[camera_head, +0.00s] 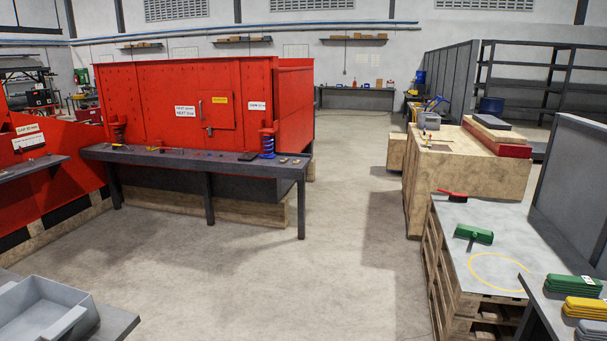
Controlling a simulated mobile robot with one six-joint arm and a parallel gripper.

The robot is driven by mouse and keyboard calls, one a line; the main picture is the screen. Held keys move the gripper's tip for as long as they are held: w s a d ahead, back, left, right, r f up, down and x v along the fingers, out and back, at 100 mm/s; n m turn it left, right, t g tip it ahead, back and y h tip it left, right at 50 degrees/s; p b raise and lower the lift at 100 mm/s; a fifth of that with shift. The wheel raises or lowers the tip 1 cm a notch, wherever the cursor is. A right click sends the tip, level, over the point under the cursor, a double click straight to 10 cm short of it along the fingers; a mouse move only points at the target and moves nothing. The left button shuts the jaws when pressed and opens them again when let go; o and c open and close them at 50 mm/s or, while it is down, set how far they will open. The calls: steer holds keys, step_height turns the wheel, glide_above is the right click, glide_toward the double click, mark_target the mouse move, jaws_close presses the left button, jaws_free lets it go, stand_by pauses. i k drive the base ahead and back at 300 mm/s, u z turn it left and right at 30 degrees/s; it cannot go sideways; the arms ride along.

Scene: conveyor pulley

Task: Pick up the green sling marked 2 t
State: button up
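A folded green sling (572,286) lies at the far right, on the dark bench (543,305) near the bottom corner. It has a small white tag whose marking is too small to read. A folded yellow sling (583,308) lies just in front of it, also with a pale tag. A folded grey-blue sling (592,328) lies in front of the yellow one and is cut off by the picture's edge. My gripper is not in view.
A pale table (455,255) on pallets stands left of the slings, with a yellow ring, a green tool (473,233) and a red brush (452,195). A grey panel (570,175) stands behind. A grey tray (45,310) is at bottom left. The middle floor is clear.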

mark_target(584, 286)
steer(key=z, duration=4.4)
steer(key=i, duration=0.1)
steer(key=u, duration=3.5)
steer(key=i, duration=1.25)
